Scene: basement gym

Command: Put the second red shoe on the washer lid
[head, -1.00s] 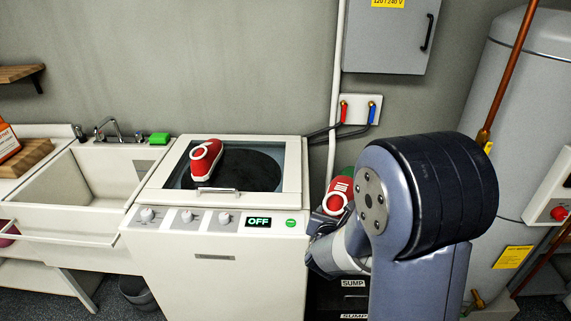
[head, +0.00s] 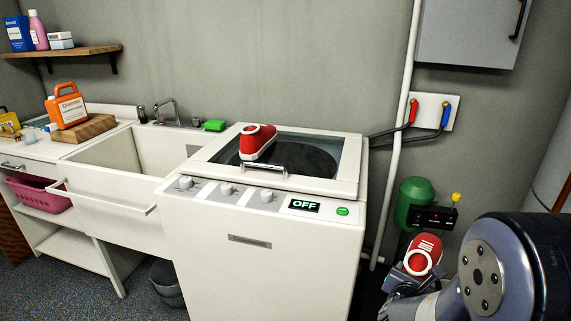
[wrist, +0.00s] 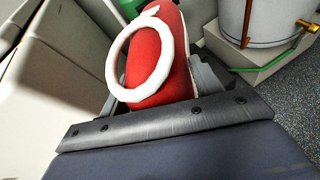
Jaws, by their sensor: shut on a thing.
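One red shoe (head: 258,141) with a white sole edge sits on the dark glass of the washer lid (head: 343,180), left of its middle and by the handle. My gripper (head: 408,275) is at the lower right in the head view, right of the washer and apart from it. It is shut on the second red shoe (head: 424,254). In the wrist view this second shoe (wrist: 155,60) stands up from my jaws, with its white-rimmed opening facing the camera. The fingertips are mostly hidden behind the shoe.
The washer's panel display (head: 305,206) reads OFF. A green tank (head: 411,203) with a black box stands behind my gripper. A white pipe (head: 394,170) and hoses run beside the washer. A sink (head: 150,150) adjoins on the left. The lid's right half is clear.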

